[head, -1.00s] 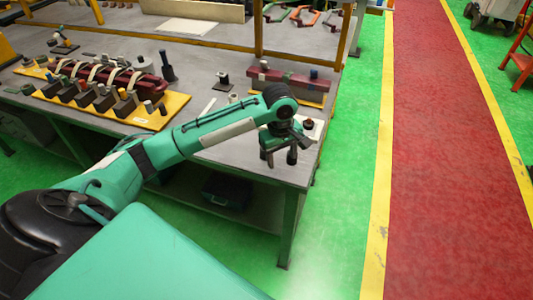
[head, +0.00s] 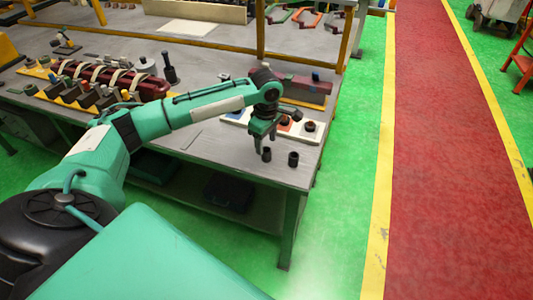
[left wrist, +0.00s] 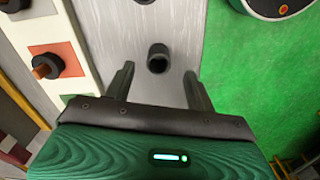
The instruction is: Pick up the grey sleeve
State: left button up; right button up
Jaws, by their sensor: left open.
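Two small dark grey hollow sleeves stand upright near the front right corner of the table: a left sleeve (head: 267,155) and a right sleeve (head: 293,159) in the head view. My left gripper (head: 261,139) is open and empty above the table, just behind and left of them. In the left wrist view, one sleeve (left wrist: 158,58) stands on the grey tabletop and appears between the open fingers of the gripper (left wrist: 157,72), apart from both. Another dark piece (left wrist: 145,2) is cut off at the top edge. My right gripper is not in view.
A white tray (head: 235,115) with coloured squares and dark rings lies beside my left gripper. A dark red block (head: 300,88) is behind it. A stator fixture (head: 115,78) fills the left of the table. The table's right edge is close to the sleeves.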

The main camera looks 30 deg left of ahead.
aim_at(267, 154)
pick_arm(q)
jog(key=shift+w+f+p, duration=0.1)
jog(key=shift+f+p, duration=0.45)
jog(key=shift+f, duration=2.25)
jog(key=c, duration=1.1)
jog(key=shift+o, duration=0.2)
jog(key=shift+r, duration=0.1)
